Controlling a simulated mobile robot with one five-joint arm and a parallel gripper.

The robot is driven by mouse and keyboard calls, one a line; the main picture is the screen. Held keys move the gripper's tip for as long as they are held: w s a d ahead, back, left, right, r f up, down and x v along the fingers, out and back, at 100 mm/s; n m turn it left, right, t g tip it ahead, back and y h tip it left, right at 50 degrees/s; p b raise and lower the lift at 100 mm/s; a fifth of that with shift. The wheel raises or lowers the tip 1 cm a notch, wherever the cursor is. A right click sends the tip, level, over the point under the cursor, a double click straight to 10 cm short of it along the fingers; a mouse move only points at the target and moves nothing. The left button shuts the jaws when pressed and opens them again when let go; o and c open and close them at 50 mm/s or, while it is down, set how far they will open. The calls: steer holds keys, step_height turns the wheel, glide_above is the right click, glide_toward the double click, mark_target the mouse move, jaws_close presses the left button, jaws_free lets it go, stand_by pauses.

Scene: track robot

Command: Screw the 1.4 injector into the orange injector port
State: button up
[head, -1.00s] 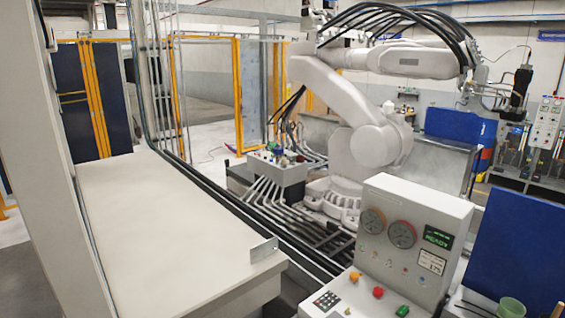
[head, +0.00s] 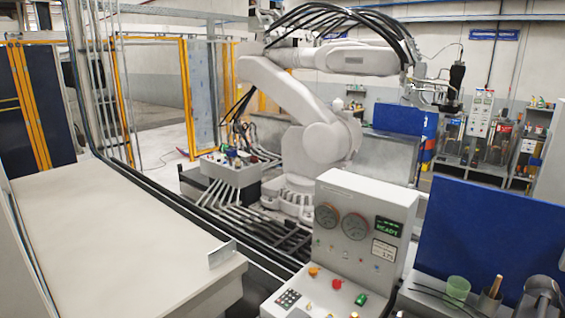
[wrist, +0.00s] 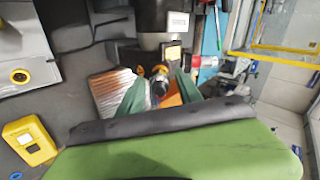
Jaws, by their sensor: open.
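In the wrist view my gripper (wrist: 160,76) has two green fingers standing apart. A small dark cylindrical part with an orange tip (wrist: 158,84) shows between the fingers. I cannot tell whether it is the 1.4 injector, or whether the fingers touch it. An orange surface (wrist: 172,99) lies behind it; I cannot tell whether it belongs to the injector port. The green body of my gripper covers the lower part of the wrist view. Neither my gripper nor a clear injector or orange port shows in the head view.
A control panel (head: 365,235) with gauges stands at the front, beside a blue board (head: 500,235) and a green cup (head: 458,288). A bare pale bench (head: 110,235) is on the left. A large white robot arm (head: 310,110) stands behind. A yellow box (wrist: 30,141) shows in the wrist view.

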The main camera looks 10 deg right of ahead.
steer(key=n, duration=0.9)
steer(key=shift+n, duration=0.4)
steer(key=n, duration=1.2)
